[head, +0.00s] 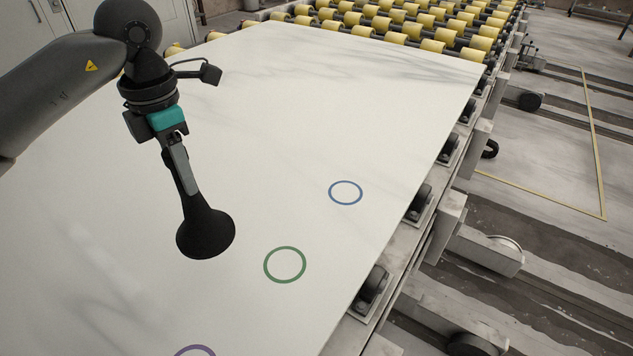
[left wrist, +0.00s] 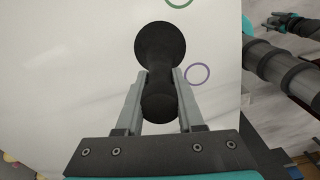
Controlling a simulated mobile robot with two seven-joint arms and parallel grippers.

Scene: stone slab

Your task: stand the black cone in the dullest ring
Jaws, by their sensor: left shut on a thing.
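My left gripper (head: 184,178) is shut on the black cone (head: 206,234), gripping its narrow upper part with the wide flared end downward. In the left wrist view the cone (left wrist: 160,42) lies between the two fingers (left wrist: 161,73). The cone looks slightly tilted and is beside the green ring (head: 285,264), to its left in the head view, not over any ring. A blue ring (head: 345,192) lies farther back. The cone's height above the slab is unclear.
The pale stone slab (head: 330,110) is flat and otherwise clear. Yellow rollers (head: 433,45) are behind it, and a frame with dark wheels (head: 420,203) runs along its right edge. My right gripper (left wrist: 284,22) shows small at the left wrist view's upper right.

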